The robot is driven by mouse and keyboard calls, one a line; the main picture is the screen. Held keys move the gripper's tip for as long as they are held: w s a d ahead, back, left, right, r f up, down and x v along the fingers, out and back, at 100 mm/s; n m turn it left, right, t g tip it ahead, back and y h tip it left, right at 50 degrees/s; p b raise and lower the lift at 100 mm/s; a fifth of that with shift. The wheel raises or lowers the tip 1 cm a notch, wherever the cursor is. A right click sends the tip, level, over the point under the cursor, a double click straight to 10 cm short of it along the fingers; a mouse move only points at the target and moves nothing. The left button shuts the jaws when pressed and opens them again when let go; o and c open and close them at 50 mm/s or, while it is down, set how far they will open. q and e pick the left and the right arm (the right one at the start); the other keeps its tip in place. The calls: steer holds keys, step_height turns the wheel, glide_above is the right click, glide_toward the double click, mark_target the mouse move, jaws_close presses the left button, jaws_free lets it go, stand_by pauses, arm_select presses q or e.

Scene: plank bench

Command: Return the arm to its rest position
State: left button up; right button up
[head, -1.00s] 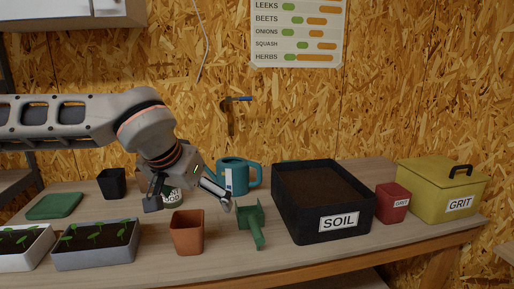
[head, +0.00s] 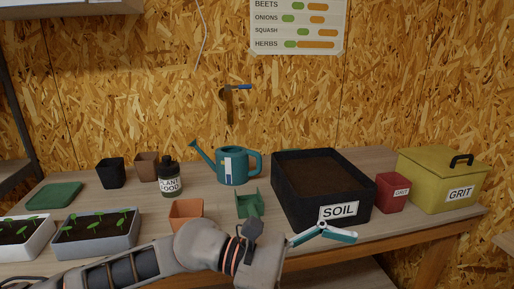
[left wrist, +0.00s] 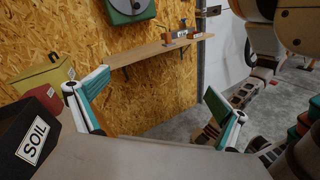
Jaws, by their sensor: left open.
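My left arm comes in from the lower left in the head view and lies across the front of the bench. Its gripper (head: 325,234) points right, in front of the soil bin (head: 327,224). In the left wrist view the two teal-padded fingers of the gripper (left wrist: 155,110) are spread wide with nothing between them. The soil bin (left wrist: 30,140) shows there at the left edge. My arm partly hides the terracotta pot (head: 186,210). My right gripper is in neither view.
Seedling trays (head: 97,238) are at the left. A wall shelf (left wrist: 150,50) shows in the wrist view.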

arm_select(q)
steer(key=w+a+n+t+h, duration=0.45)
steer(key=w+n+t, duration=0.45)
steer(key=n, duration=1.1)
steer(key=w+a+f+n+t+y, duration=0.2)
steer(key=a+f+n+t+y, duration=0.3)
steer(key=n, duration=0.5)
steer(key=w+a+f+n+t+y, duration=0.3)
steer(key=a+f+n+t, duration=0.2)
steer(key=f+n+t, duration=0.3)
steer(key=s+a+f+n+g+y, duration=0.2)
steer(key=s+a+f+n+y, duration=0.15)
steer(key=a+f+n, duration=0.4)
steer(key=s+a+f+n+g+y, duration=0.15)
steer(key=a+f+n+y, duration=0.3)
steer(key=f, duration=0.65)
steer(key=s+a+f+n+g+y, duration=0.2)
steer(key=s+a+f+n, duration=0.5)
steer(key=s+f, duration=0.5)
steer(key=shift+s+a+f+g, duration=0.35)
steer(key=shift+s+f+g, duration=0.1)
steer(key=shift+g, duration=0.3)
steer(key=shift+y, duration=0.25)
